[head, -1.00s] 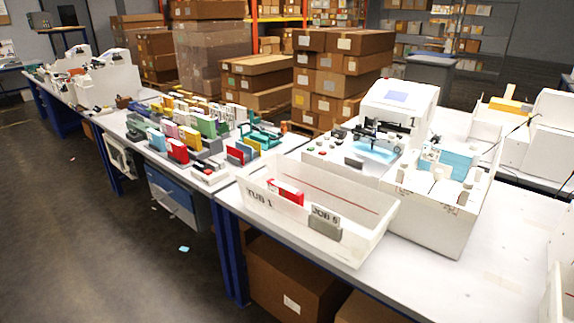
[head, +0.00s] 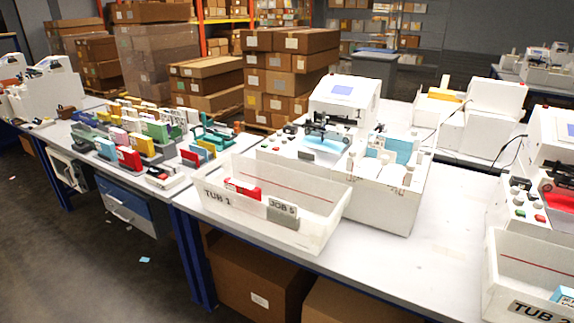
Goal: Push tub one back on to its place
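Tub one (head: 325,231) is a white open tray marked "TUB 1" on its front left. It stands on the white table at the front edge, in front of the plotter, turned at a slant. Its front wall seems to reach the table's edge; I cannot tell whether it hangs over. Inside are a red block (head: 243,190) and a grey block with a card reading "JOB 5" (head: 282,211). A white plotter (head: 343,99) marked 1 stands behind the tub, with a blue-lit bed. My gripper is not in view.
A white bin (head: 378,205) stands right of the plotter. Bare tabletop (head: 440,240) lies between it and tub two (head: 530,280) at the right. Coloured blocks (head: 150,140) crowd the table at the left. Cardboard boxes (head: 262,285) sit below the table.

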